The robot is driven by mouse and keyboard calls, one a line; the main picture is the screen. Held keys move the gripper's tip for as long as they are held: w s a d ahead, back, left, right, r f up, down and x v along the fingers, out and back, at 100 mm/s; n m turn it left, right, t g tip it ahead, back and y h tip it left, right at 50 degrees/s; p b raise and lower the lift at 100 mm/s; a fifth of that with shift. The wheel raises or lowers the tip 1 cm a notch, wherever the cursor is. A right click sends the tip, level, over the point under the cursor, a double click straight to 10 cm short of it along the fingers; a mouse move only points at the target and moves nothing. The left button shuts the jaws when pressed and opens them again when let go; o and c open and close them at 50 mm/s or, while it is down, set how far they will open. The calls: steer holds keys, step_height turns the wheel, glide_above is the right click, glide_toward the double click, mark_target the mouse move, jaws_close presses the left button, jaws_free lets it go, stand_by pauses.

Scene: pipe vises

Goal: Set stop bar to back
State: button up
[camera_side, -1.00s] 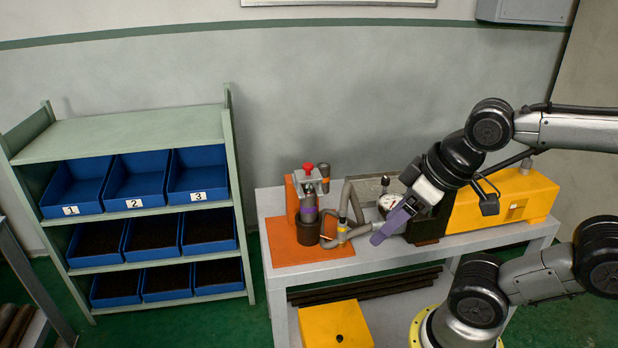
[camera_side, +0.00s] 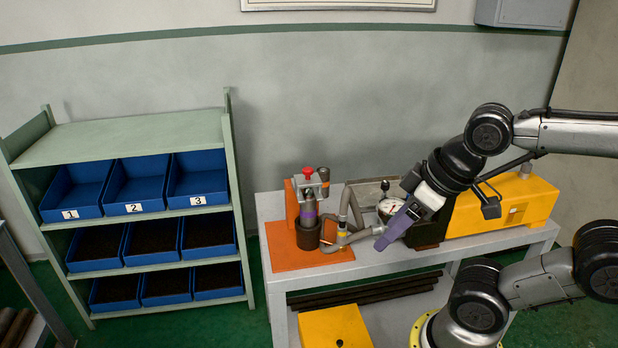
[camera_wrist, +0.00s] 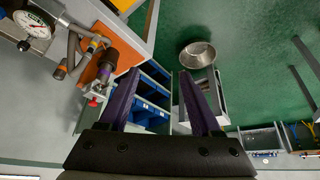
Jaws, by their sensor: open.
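My gripper (camera_side: 381,243) is in the side view with purple fingers pointing down and left, in front of the bench fixture. In the wrist view my gripper (camera_wrist: 160,78) has its two fingers well apart with nothing between them. I cannot single out the stop bar.
A white dial gauge (camera_side: 390,207) sits just behind my fingers. A yellow machine (camera_side: 510,203) fills the bench's right end. A green rack (camera_side: 150,133) with blue bins stands at left. A yellow box (camera_side: 335,326) is below the bench.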

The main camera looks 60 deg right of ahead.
steer(key=w+d+r+n+g+h, duration=0.3)
steer(key=d+n+h, duration=0.1)
steer(key=d, duration=0.3)
steer(key=w+d+r+n+g+h, duration=0.3)
steer(key=w+d+h, duration=0.1)
steer(key=d, duration=0.2)
steer(key=w+d+n+g+h, duration=0.2)
steer(key=w+n+h, duration=0.3)
steer(key=w, duration=0.6)
steer(key=w+a+f+n+t+h, duration=0.2)
steer(key=w+a+f+n+h, duration=0.15)
steer(key=w+f, duration=0.55)
steer(key=n+h, duration=0.2)
glide_toward(314, 174)
steer(key=a+r, duration=0.3)
steer(key=shift+t+y, duration=0.25)
steer(key=shift+t, duration=0.05)
steer(key=d, duration=1.3)
steer(key=shift+s, duration=0.1)
jaws_close()
